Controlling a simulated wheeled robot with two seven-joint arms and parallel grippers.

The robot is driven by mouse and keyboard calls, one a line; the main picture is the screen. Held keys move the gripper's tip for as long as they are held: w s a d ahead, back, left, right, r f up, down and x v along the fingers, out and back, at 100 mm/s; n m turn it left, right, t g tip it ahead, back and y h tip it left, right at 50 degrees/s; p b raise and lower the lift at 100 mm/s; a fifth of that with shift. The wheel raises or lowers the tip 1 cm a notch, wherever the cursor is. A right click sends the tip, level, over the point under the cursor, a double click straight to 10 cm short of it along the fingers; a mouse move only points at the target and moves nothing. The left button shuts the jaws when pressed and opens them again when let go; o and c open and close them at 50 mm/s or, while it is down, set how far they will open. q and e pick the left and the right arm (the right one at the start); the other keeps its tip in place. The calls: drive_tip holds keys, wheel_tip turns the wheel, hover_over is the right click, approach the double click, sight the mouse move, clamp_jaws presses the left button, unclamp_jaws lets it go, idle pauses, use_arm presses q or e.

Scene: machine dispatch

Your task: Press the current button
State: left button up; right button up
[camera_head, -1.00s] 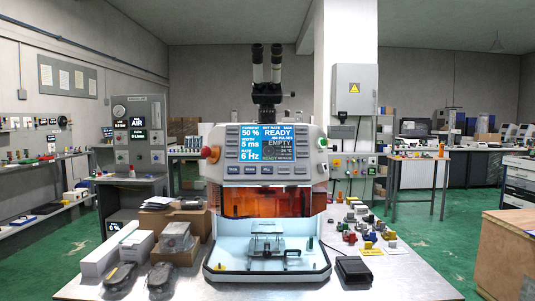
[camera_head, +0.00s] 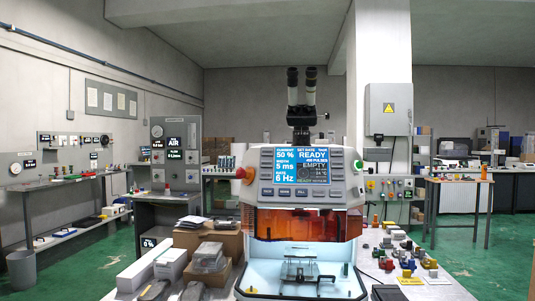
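The machine (camera_head: 302,215) stands on the table in the middle of the camera_head view, with a binocular microscope head on top. Its blue display (camera_head: 302,166) reads current 50 %, width 5 ms, rate 6 Hz, with READY and EMPTY beside them. Columns of small grey buttons flank the display, and the left column (camera_head: 267,165) is beside the current line; their labels are too small to read. A red knob (camera_head: 240,173) is at the left side and a green button (camera_head: 358,164) at the right. Neither of my grippers is in view.
Cardboard and white boxes (camera_head: 160,267) stand on the table left of the machine. Several small coloured parts (camera_head: 410,262) and a black box (camera_head: 388,292) lie to its right. A grey gauge panel (camera_head: 176,155) stands behind on the left.

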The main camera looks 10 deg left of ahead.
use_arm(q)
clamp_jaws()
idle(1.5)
